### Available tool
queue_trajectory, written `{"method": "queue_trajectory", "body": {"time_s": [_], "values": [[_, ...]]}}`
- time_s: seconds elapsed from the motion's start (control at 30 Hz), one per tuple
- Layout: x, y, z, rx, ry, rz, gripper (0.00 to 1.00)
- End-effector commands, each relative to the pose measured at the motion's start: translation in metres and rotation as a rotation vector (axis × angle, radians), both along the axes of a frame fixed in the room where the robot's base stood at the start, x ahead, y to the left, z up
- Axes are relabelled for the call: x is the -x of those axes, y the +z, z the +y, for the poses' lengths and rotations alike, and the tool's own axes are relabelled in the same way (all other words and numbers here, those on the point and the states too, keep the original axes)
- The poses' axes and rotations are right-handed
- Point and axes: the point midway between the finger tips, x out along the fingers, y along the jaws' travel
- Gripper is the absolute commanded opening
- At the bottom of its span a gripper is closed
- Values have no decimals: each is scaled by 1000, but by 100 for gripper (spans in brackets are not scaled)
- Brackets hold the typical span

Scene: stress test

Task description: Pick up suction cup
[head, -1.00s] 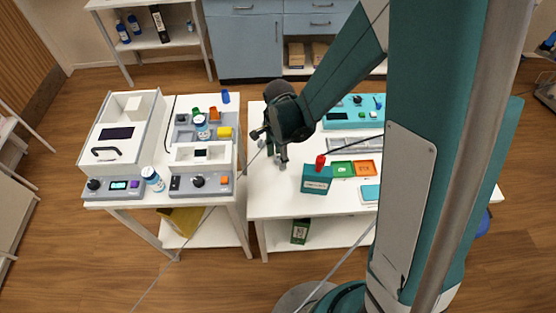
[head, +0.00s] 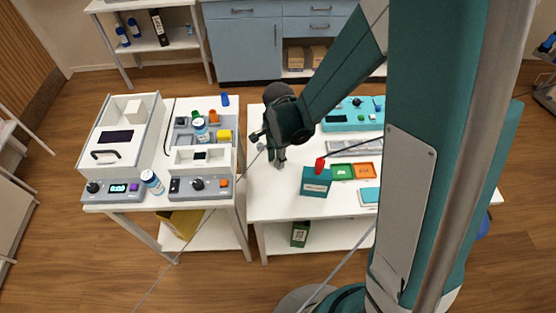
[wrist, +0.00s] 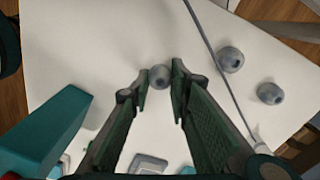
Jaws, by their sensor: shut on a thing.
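A small grey rounded suction cup (wrist: 159,76) sits between my fingertips in the wrist view, above the white table. My gripper (wrist: 161,88) is shut on it, with the green finger pads on its two sides. Two similar grey rounded pieces, one (wrist: 230,59) and another (wrist: 270,93), rest on the table to the right in the wrist view. In the head view my gripper (head: 276,158) points down low over the left part of the right-hand white table (head: 272,200). The held cup is too small to make out there.
A thin dark cable (wrist: 210,45) crosses the table. The table's front left is clear.

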Motion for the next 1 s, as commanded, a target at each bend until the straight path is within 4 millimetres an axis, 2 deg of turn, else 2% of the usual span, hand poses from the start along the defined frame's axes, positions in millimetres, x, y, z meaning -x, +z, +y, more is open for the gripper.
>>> {"method": "queue_trajectory", "body": {"time_s": [0.27,0.8,1.0], "values": [[0,17,0,0,0,0,14],[1,81,0,0,0,0,14],[0,95,0,0,0,0,14]]}}
